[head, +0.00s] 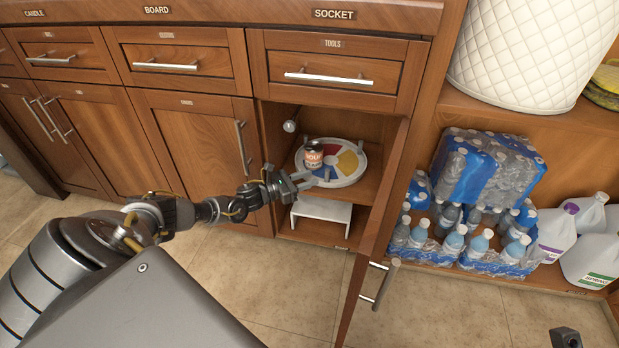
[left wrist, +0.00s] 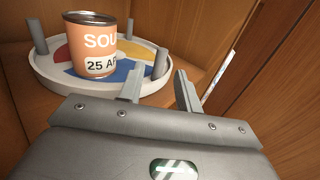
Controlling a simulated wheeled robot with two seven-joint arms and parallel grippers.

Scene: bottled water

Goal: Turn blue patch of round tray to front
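The round tray (head: 350,182) sits on the shelf inside the open cabinet; it has a pale rim, coloured patches and upright pegs. An orange soup can (head: 313,157) stands on it and hides part of the patches. In the left wrist view, the blue patch (left wrist: 127,71) shows beside and in front of the can, on the side nearer my gripper. My left gripper (head: 303,181) is at the tray's near left edge. Its fingers are apart and hold nothing; a tray peg (left wrist: 160,63) shows between and beyond the fingertips.
The open cabinet door (head: 386,190) stands to the right of the tray. A white stand (head: 321,216) is below the tray's shelf. Packs of bottled water (head: 484,165) and jugs (head: 590,262) fill the right shelf. The floor in front is clear.

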